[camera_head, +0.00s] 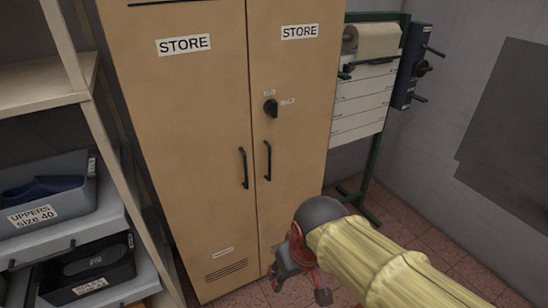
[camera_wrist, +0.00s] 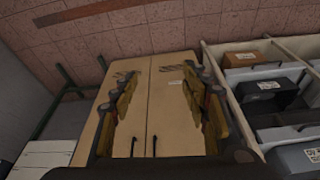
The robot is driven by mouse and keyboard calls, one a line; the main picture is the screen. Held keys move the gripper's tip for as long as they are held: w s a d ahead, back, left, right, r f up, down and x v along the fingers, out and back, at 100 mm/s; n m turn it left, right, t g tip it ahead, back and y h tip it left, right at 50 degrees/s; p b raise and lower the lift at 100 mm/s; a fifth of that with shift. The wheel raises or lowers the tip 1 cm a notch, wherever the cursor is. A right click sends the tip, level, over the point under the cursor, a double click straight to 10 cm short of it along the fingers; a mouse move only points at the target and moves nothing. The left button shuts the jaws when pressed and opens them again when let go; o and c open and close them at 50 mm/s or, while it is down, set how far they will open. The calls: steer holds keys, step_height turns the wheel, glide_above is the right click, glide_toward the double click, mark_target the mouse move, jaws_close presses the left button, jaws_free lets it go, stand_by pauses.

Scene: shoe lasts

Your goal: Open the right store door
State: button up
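The tan store cabinet has a right door (camera_head: 300,75) and a left door (camera_head: 185,110), both labelled STORE and both closed. The right door has a dark vertical handle (camera_head: 267,161) beside the centre seam and a black knob (camera_head: 270,108) above it. My gripper (camera_head: 298,277) is low in front of the right door, apart from the handle. The wrist view looks at the cabinet upside down, with the right door's handle (camera_wrist: 133,146) near the lower middle. There my gripper (camera_wrist: 165,85) has its fingers wide apart with nothing between them.
Open shelves with labelled bins (camera_head: 50,195) stand on the left. A green stand (camera_head: 372,165) with a paper roll (camera_head: 378,40) stands right of the cabinet, close to the grey wall (camera_head: 450,110). Tiled floor (camera_head: 400,215) shows at the right.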

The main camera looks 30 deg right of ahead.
steer(key=w+d+f, duration=0.1)
steer(key=f, duration=0.1)
steer(key=w+d+f+g, duration=0.1)
steer(key=w+d+f+g+p, duration=0.1)
steer(key=w+f, duration=0.1)
steer(key=shift+f+m, duration=0.35)
steer(key=shift+m, duration=0.05)
steer(key=c, duration=0.4)
steer(key=shift+m+t+h, duration=0.3)
steer(key=w+d+f, duration=0.1)
steer(key=w+f, duration=0.2)
steer(key=w+d+f+p, duration=0.1)
steer(key=w+d+f, duration=0.1)
steer(key=w+f, duration=0.1)
steer(key=w+d+f, duration=0.2)
steer(key=w, duration=0.1)
steer(key=shift+w+d+f, duration=0.25)
steer(key=shift+w+f, duration=0.15)
steer(key=t+h+p, duration=0.2)
steer(key=t, duration=1.4)
glide_toward(270, 164)
steer(key=w, duration=0.5)
steer(key=w+d+b, duration=0.1)
steer(key=w, duration=0.4)
steer(key=shift+w+d, duration=0.3)
steer(key=shift+w, duration=0.05)
steer(key=shift+c, duration=0.3)
